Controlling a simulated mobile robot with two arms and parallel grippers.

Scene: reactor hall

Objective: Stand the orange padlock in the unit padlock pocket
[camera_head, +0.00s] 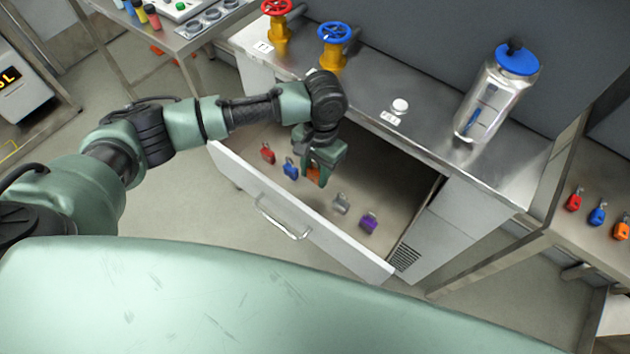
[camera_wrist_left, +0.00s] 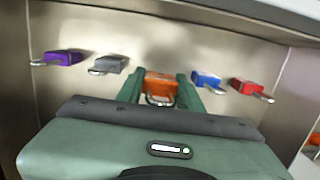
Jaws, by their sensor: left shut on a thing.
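My left gripper (camera_head: 319,174) reaches down into an open drawer (camera_head: 345,250) and is shut on an orange padlock (camera_head: 313,174). In the left wrist view the orange padlock (camera_wrist_left: 160,84) sits between the two green fingers, its shackle toward the camera. In the head view the fingers hide most of it, and I cannot tell whether it touches the drawer floor. I cannot make out the unit padlock pocket. My right gripper is not in view.
Red (camera_head: 267,153) and blue (camera_head: 291,168) padlocks lie left of the gripper in the drawer, grey (camera_head: 341,203) and purple (camera_head: 369,222) ones right. The bench above carries valves with red (camera_head: 277,7) and blue (camera_head: 334,33) handwheels and a blue-capped canister (camera_head: 497,95). More padlocks are at far right, including orange (camera_head: 621,230).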

